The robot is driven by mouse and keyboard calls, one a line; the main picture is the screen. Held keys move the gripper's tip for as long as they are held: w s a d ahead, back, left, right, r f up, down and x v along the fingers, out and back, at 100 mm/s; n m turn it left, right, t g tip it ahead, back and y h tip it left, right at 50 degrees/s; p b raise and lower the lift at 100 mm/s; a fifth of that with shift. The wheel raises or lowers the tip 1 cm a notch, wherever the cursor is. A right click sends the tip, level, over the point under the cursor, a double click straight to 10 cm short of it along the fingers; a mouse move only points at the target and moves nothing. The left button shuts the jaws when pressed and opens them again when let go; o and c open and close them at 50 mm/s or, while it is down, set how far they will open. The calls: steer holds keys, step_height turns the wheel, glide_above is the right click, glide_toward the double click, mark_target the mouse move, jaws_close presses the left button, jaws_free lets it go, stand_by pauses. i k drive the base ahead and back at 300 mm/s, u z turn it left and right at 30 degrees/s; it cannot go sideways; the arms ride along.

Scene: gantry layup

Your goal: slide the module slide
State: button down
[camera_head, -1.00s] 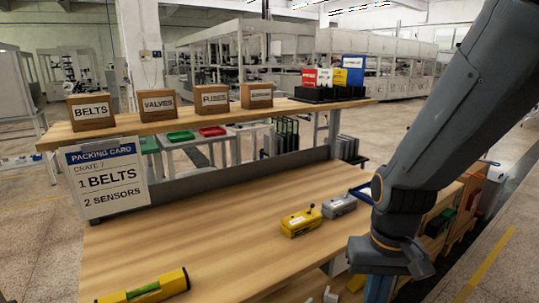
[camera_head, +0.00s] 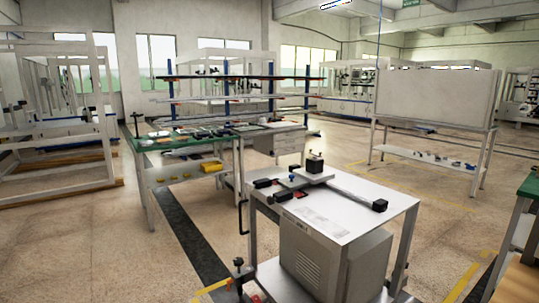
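A module slide (camera_head: 352,191) lies on the white top of a metal stand in the near middle right. It is a grey rail running from the upper left to the lower right, with a black block (camera_head: 380,205) at its right end. A pale carriage plate (camera_head: 312,174) with a dark upright knob (camera_head: 315,162) sits on the rail towards its far left part. Small black and red parts (camera_head: 265,183) lie left of the carriage. My gripper is not in view, so its state does not show.
The metal stand (camera_head: 350,232) holds a grey cabinet (camera_head: 335,255) below. A green-topped workbench (camera_head: 190,140) with small parts stands behind left, and a table with a white panel (camera_head: 435,97) behind right. Another green-topped bench (camera_head: 530,188) cuts in at the right edge. Floor between them is open.

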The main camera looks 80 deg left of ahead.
mark_target(314, 173)
steer(key=u, duration=2.25)
steer(key=k, duration=0.45)
steer(key=u, duration=0.9)
steer(key=i, duration=1.85)
steer(key=z, duration=1.1)
steer(key=i, duration=0.7)
steer(key=z, duration=0.75)
